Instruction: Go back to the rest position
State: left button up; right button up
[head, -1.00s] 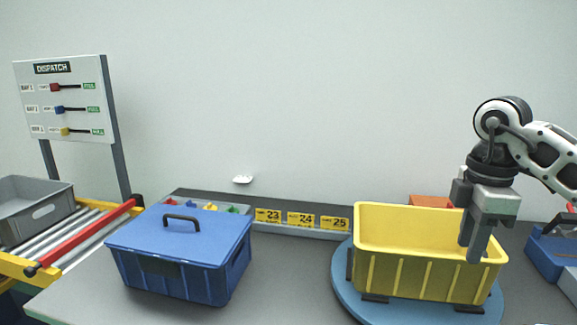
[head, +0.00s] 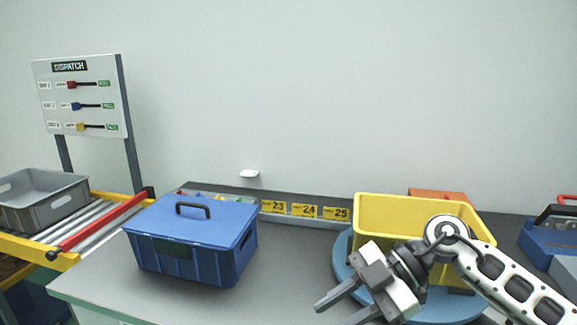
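My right gripper (head: 335,312) is in the head view at the lower right, in front of the yellow crate (head: 385,215). Its two fingers point down and left and stand apart, with nothing seen between them. The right arm comes in from the lower right and covers part of the crate and of the round blue turntable (head: 342,262) under it. My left gripper is not in view.
A lidded blue box (head: 195,245) stands on the grey table (head: 290,265) at the left. A grey crate (head: 40,205) sits on a roller conveyor with a red bar (head: 100,225). A dispatch board (head: 85,95) stands behind. Blue toolboxes (head: 548,238) are at the right.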

jog(key=s+a+r+t+y, duration=0.2)
jog(key=a+y, duration=0.4)
jog(key=y, duration=0.2)
jog(key=d+f+m+t+h, duration=0.5)
jog(key=f+m+t+h, duration=0.25)
jog(key=f+m, duration=0.2)
jog(key=d+f+m+t+h, duration=0.5)
jog(key=f+m+t+h, duration=0.1)
jog(key=f+m+t, duration=0.3)
jog(key=s+d+f+m+g+h, duration=0.2)
jog(key=s+f+g, duration=0.4)
jog(key=s+f, duration=0.4)
jog(key=shift+s+d+f+m+h, duration=0.35)
jog(key=shift+s+d+h, duration=0.2)
jog(key=shift+s+d, duration=0.5)
jog(key=shift+a, duration=0.2)
